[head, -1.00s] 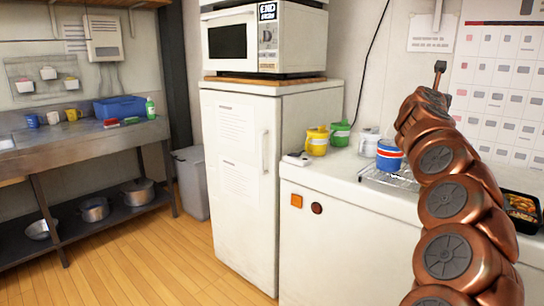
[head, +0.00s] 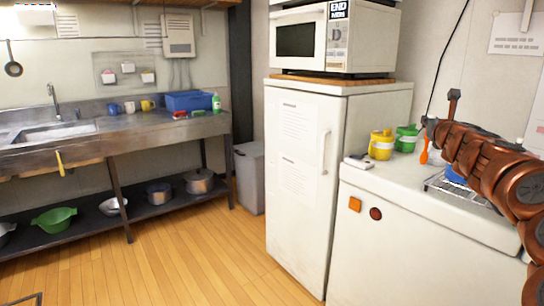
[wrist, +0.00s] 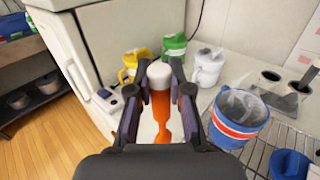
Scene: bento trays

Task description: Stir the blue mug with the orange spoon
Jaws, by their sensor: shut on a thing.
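An orange spoon (wrist: 160,110) with a white end is held between the two dark fingers of my gripper (wrist: 160,75) in the wrist view. In the head view the orange part of the spoon (head: 424,152) hangs below my gripper (head: 430,124), above the white counter at the right. A small blue mug (head: 113,108) stands far off on the steel counter at the left, beside a whitish-blue mug and a yellow one. My gripper is well away from these mugs.
On the white counter (head: 400,190) stand yellow (head: 381,146) and green (head: 407,139) containers, a striped blue tub (wrist: 242,118) and a wire rack. A fridge (head: 300,180) stands between the counters. The wooden floor (head: 190,265) is clear.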

